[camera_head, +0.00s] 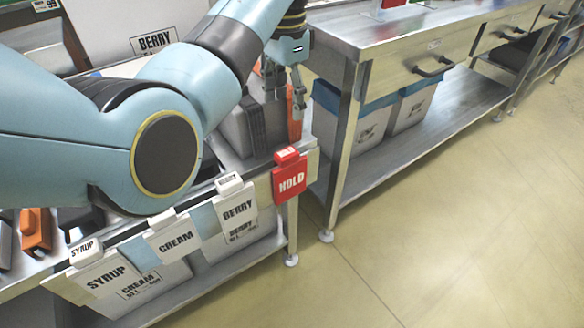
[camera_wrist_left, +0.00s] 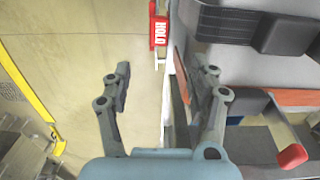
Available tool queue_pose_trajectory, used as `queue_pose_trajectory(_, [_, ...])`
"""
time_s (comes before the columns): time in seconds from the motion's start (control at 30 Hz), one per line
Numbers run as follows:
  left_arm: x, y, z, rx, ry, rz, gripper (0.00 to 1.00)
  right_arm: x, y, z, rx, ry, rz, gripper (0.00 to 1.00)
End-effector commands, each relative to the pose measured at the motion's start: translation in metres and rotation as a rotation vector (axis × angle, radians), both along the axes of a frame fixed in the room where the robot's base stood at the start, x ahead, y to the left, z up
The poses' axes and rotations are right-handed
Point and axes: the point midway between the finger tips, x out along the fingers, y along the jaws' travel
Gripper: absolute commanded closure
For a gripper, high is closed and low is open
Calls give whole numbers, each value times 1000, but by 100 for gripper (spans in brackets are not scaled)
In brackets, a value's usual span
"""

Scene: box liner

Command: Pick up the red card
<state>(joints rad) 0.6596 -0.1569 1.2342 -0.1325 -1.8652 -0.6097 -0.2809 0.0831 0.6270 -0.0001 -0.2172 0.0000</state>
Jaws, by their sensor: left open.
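The red card (camera_head: 290,183) marked HOLD hangs from a red clip on the front rail of the near counter, at its right end. It also shows in the left wrist view (camera_wrist_left: 159,33), at the top, seen from above and past the fingertips. My left gripper (camera_head: 285,90) is behind and above the card in the head view, apart from it. In the left wrist view my left gripper (camera_wrist_left: 163,72) has its fingers spread, with nothing held between them. My right gripper is not in view.
White cards marked SYRUP (camera_head: 105,279), CREAM (camera_head: 172,240) and BERRY (camera_head: 237,211) hang left of the red one. Dark and orange handles stand in the counter behind. A steel table (camera_head: 400,45) with bins below stands to the right. Open floor (camera_head: 450,220) lies in front.

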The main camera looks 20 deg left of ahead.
Motion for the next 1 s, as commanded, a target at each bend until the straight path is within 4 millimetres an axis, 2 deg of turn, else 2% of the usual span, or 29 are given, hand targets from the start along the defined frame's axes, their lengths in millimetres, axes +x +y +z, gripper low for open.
queue_pose_trajectory(0.03, [-2,0,-17,1,7,0,40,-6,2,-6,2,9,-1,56])
queue_pose_trajectory(0.1, [-2,0,-34,1,7,0,40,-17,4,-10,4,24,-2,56])
queue_pose_trajectory(0.2, [-1,1,-56,1,4,1,40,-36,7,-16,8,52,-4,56])
queue_pose_trajectory(0.3, [-1,0,-71,0,4,1,40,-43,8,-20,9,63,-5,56])
queue_pose_trajectory(0.53, [-1,0,-89,0,1,1,40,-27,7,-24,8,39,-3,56])
queue_pose_trajectory(0.67, [-2,0,-111,0,4,1,40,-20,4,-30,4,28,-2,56])
queue_pose_trajectory(0.8, [-1,0,-129,0,4,2,40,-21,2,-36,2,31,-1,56])
queue_pose_trajectory(1.0, [-1,0,-132,-1,-1,2,40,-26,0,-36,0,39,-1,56])
